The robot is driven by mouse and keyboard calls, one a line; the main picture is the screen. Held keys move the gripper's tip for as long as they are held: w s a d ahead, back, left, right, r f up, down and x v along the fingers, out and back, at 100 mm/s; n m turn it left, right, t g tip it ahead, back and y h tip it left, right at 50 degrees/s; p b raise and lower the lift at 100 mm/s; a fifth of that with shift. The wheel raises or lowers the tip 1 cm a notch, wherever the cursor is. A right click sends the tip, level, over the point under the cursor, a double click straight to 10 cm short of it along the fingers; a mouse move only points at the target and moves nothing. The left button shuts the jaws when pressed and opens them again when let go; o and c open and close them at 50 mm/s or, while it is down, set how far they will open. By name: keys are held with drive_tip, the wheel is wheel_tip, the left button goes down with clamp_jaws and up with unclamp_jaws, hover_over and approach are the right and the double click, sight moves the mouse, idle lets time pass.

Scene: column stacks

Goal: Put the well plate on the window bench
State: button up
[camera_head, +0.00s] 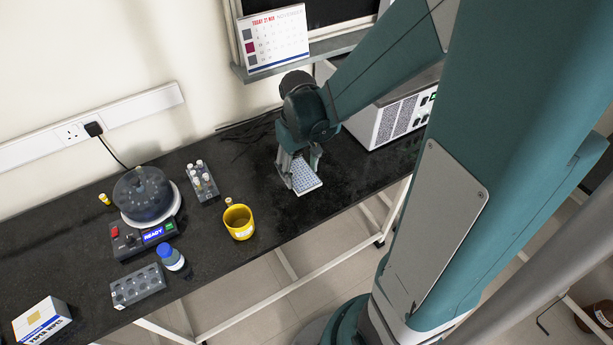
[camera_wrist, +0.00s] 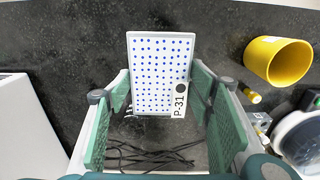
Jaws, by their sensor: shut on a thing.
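The well plate (camera_head: 306,178) is a white block with rows of blue wells. It also shows in the wrist view (camera_wrist: 158,72), with a label reading P-31 at one corner. My gripper (camera_head: 302,163) points down over the dark bench (camera_head: 235,275) that runs below the window frame. Its green-padded fingers in the wrist view (camera_wrist: 160,100) are shut on the well plate, one on each side. The plate is over the bench top, near its front edge; I cannot tell whether it touches the surface. The fingers hide part of its sides.
A yellow mug (camera_head: 240,228), a vial rack (camera_head: 203,184), a round device (camera_head: 145,200), a blue-capped bottle (camera_head: 172,257), a grey rack (camera_head: 138,287) and a box (camera_head: 42,319) stand to the left. A white instrument (camera_head: 390,120) stands right. Black cables (camera_wrist: 150,155) lie behind the plate.

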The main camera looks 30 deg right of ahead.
sight(300, 181)
drive_tip(key=shift+f+b, duration=0.7)
drive_tip(key=shift+f, duration=2.25)
drive_tip(key=shift+f+b, duration=0.5)
drive_tip(key=shift+f, duration=1.55)
drive_tip(key=shift+f, duration=0.2)
drive_tip(key=o, duration=0.9)
drive_tip(key=shift+r, duration=0.15)
drive_tip(key=shift+r+p, duration=1.3)
drive_tip(key=shift+r, duration=4.75)
